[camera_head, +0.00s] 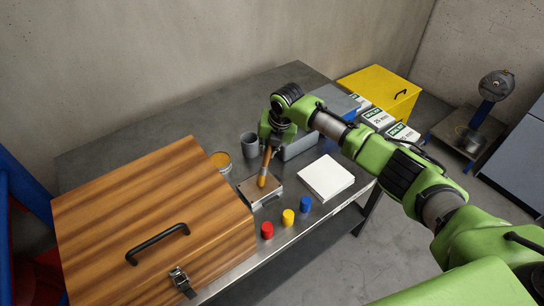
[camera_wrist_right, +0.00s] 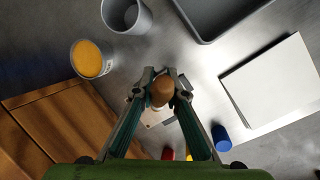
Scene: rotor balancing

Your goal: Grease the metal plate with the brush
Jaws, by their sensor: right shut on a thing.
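The brush (camera_head: 265,166) has a wooden handle and points bristles down. My right gripper (camera_head: 268,146) is shut on the brush handle (camera_wrist_right: 161,92), whose end faces the camera in the wrist view. The metal plate (camera_head: 253,189) is a small flat piece near the table's front edge. The brush tip is over the plate in the head view; I cannot tell if it touches. In the wrist view the gripper and handle hide most of the plate (camera_wrist_right: 158,114). An open can of orange-yellow grease (camera_head: 221,160) stands left of the plate. My left gripper is not in view.
A large wooden box (camera_head: 140,215) fills the table's left. A grey cup (camera_head: 249,146), white pad (camera_head: 326,177) and grey tray (camera_head: 300,145) surround the plate. Red (camera_head: 267,230), yellow (camera_head: 288,216) and blue (camera_head: 305,204) cylinders stand at the front edge.

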